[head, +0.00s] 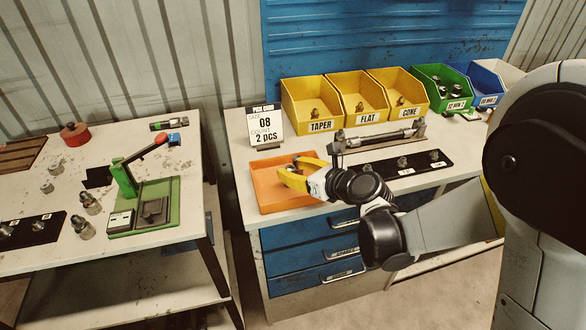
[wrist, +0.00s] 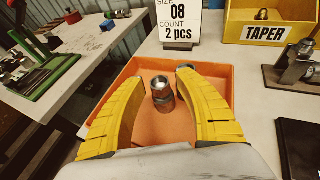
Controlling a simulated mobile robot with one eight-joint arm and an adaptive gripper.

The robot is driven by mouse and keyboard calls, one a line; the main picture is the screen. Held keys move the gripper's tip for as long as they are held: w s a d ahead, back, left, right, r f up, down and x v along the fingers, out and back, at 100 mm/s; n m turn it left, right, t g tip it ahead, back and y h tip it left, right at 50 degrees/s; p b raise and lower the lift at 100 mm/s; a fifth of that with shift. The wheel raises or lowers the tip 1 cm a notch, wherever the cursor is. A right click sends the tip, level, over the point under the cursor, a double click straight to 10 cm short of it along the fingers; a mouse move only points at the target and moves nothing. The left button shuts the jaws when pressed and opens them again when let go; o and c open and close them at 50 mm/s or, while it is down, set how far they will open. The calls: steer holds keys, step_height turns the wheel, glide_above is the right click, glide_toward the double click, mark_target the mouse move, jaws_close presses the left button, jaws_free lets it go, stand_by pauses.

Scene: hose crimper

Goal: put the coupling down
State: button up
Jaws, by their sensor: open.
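A metal coupling (wrist: 162,94) stands upright on the floor of the orange tray (wrist: 130,72), between my two yellow fingers in the wrist view. My gripper (wrist: 155,78) is open, with a gap visible on both sides of the coupling. In the head view my gripper (head: 290,167) reaches into the orange tray (head: 262,196) from the right. A second metal piece (wrist: 185,67) shows at the tray's back, partly hidden by the right finger.
A sign (head: 265,125) reading size 08, count 2 pcs stands behind the tray. Yellow bins (head: 310,108) marked TAPER, FLAT and CONE stand behind. A metal fixture (head: 380,138) and black strip (head: 410,166) lie right. A green crimper (head: 145,205) stands on the left table.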

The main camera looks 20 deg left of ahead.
steer(key=s+d+r+n+h+p, duration=0.1)
steer(key=s+d+r+n+h, duration=0.2)
steer(key=s+d+n, duration=0.4)
steer(key=s+d+r+n+h+p, duration=0.1)
steer(key=s+d+r+n+h, duration=0.3)
steer(key=d, duration=1.3)
steer(key=s+d+r+n+h+p, duration=0.1)
steer(key=s+d+r+n+h, duration=0.2)
steer(key=s+d+n, duration=0.7)
steer(key=d+n+h, duration=0.1)
steer(key=n, duration=0.2)
steer(key=shift+d+r+n+g, duration=0.2)
steer(key=shift+d+n+g, duration=0.1)
steer(key=shift+d+n, duration=0.1)
